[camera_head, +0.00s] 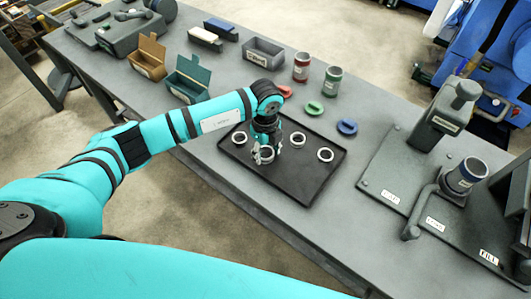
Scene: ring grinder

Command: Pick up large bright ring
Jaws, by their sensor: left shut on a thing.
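My left gripper (264,148) reaches down over the black tray (305,185) and is shut on a metal ring (266,155). The ring is at or just above the tray; I cannot tell whether it still touches it. Other pale metal rings lie on the tray: one to the left (239,137), one to the right (298,139) and one farther right (325,154). The size and brightness of the held ring against the others are hard to tell. My right gripper is not in view.
Red (301,66) and green (332,81) canisters stand behind the tray, with coloured lids (347,127) lying nearby. Open boxes (188,80) and a grey bin (262,53) are at the back. Grey machines (445,115) stand on the right. The tray's front part is clear.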

